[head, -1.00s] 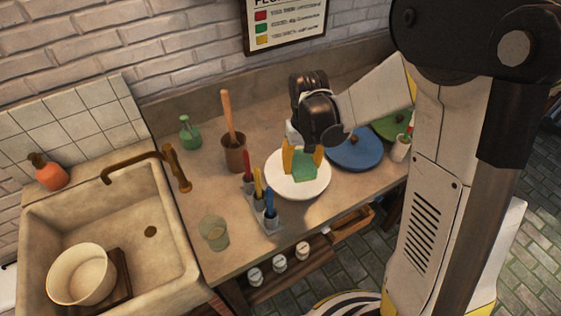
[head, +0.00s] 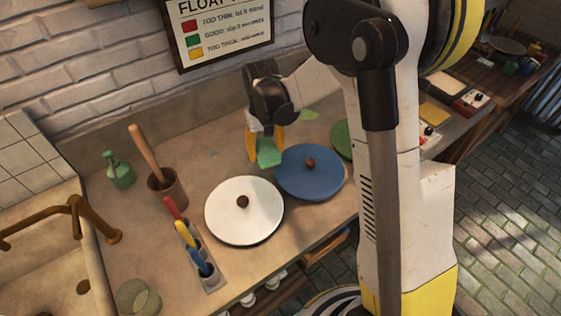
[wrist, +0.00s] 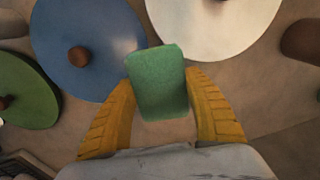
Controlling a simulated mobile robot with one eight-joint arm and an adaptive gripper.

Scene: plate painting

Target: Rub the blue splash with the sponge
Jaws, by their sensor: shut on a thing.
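My gripper (head: 265,147) is shut on a green sponge (head: 269,154), which is held between its yellow fingers. It is over the counter, behind the white disc and just left of the blue disc. In the wrist view the sponge (wrist: 158,80) sticks out beyond the fingertips, in front of the bare counter and the edges of the blue and white discs. I cannot make out a clear blue splash. A faint small mark (head: 212,153) lies on the counter left of the gripper, its colour too small to tell. The gripper and sponge hide part of the counter.
A white disc (head: 240,222), a blue disc (head: 318,184) and a green disc (head: 341,140), with brown knobs visible on the white and blue, lie on the counter. A mortar (head: 167,192), a green bottle (head: 120,171) and a holder of coloured tools (head: 208,277) stand left.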

